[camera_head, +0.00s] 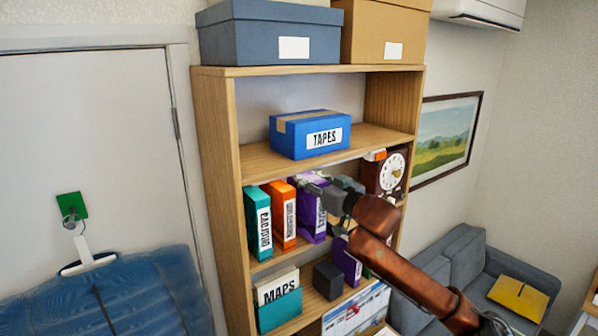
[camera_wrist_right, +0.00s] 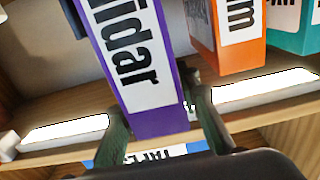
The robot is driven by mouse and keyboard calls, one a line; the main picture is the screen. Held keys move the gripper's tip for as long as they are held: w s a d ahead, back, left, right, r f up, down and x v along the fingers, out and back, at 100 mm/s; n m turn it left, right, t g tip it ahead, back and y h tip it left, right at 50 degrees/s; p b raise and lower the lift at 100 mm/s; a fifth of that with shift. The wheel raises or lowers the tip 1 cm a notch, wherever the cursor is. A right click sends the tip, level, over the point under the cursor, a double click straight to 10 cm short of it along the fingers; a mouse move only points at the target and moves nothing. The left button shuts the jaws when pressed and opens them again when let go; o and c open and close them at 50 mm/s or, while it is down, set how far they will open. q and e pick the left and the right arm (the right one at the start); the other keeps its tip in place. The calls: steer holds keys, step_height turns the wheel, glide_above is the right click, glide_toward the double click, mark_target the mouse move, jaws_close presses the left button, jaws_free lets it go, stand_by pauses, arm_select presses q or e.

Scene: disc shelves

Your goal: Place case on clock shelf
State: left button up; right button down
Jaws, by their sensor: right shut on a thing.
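A purple case with a white label (camera_head: 310,218) is upright at the clock shelf (camera_head: 262,264), to the right of the orange case. My right gripper (camera_head: 308,182) is shut on its upper part. In the right wrist view the purple case (camera_wrist_right: 130,55) is between the two fingers (camera_wrist_right: 160,118); its label reads "Vidar". I cannot tell whether its base touches the shelf. The clock (camera_head: 391,172) stands at the right end of this shelf, partly behind my arm. My left gripper is not in view.
An orange case (camera_head: 284,214) and a teal case (camera_head: 258,222) stand to the left. A blue TAPES box (camera_head: 310,134) is on the shelf above. Below are a MAPS holder (camera_head: 279,303), a dark cube (camera_head: 327,279) and another purple case (camera_head: 346,260).

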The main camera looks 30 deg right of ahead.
steer(key=shift+w, duration=0.55)
steer(key=shift+w+a+r+p, duration=0.1)
steer(key=shift+w+p, duration=0.2)
steer(key=shift+w+f+p, duration=0.45)
steer(key=shift+w, duration=0.15)
steer(key=shift+w+f+p, duration=0.4)
steer(key=shift+w+p, duration=0.05)
steer(key=shift+w, duration=0.15)
steer(key=c, duration=1.9)
jaws_free()
steer(key=shift+f, duration=0.15)
steer(key=shift+c, duration=0.2)
steer(key=o, duration=0.5)
steer(key=shift+w+a, duration=0.1)
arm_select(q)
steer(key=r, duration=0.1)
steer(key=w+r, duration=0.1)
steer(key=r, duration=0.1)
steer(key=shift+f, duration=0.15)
